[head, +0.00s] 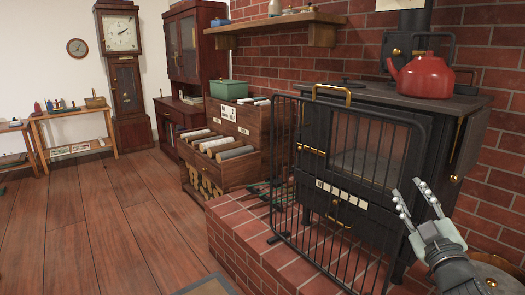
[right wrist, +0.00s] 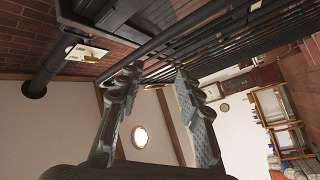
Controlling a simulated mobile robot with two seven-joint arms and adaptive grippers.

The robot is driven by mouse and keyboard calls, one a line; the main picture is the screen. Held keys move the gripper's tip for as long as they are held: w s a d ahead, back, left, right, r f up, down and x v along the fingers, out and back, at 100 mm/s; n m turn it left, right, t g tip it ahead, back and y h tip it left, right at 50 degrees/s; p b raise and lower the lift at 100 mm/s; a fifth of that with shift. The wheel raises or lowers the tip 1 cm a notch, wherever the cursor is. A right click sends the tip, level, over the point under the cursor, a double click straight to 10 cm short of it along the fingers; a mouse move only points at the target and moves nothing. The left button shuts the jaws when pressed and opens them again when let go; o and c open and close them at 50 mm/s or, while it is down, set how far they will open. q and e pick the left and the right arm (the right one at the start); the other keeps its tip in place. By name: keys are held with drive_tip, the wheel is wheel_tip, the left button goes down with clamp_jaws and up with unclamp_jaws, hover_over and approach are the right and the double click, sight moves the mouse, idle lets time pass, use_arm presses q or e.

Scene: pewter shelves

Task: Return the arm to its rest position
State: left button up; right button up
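My right gripper (head: 417,204) is at the lower right of the head view, in front of the black stove (head: 365,150) and to the right of the black fire guard (head: 345,200). Its two fingers are spread apart with nothing between them. In the right wrist view the gripper (right wrist: 155,80) also shows open and empty, with the fire guard's bars (right wrist: 220,45) beyond the fingertips. My left gripper is not in the head view.
A red kettle (head: 424,77) stands on the stove top. The fire guard stands at the brick hearth (head: 235,238). A wooden cabinet with an open drawer of rolls (head: 222,145) is left of the stove. The plank floor (head: 110,220) at left is clear.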

drive_tip(key=s+f+m+g+h, duration=0.1)
drive_tip(key=s+f+m+g, duration=0.3)
drive_tip(key=f, duration=0.8)
drive_tip(key=s+f+m+g+h, duration=0.1)
drive_tip(key=s+f+g, duration=0.4)
drive_tip(key=f, duration=0.7)
use_arm(q)
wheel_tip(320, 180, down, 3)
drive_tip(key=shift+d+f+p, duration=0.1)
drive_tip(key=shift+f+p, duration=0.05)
drive_tip(key=shift+p, duration=0.45)
use_arm(e)
drive_tip(key=s+a+f+g, duration=0.3)
drive_tip(key=s+f, duration=0.5)
drive_tip(key=s, duration=0.3)
drive_tip(key=s+a+f+m+g+y, duration=0.1)
drive_tip(key=s+a+f+g, duration=0.2)
drive_tip(key=s+f, duration=0.6)
drive_tip(key=s+g, duration=0.2)
drive_tip(key=shift+s+a+f+g+y, duration=0.15)
drive_tip(key=shift+s+f+g+y, duration=0.05)
drive_tip(key=shift+s+g+y, duration=0.1)
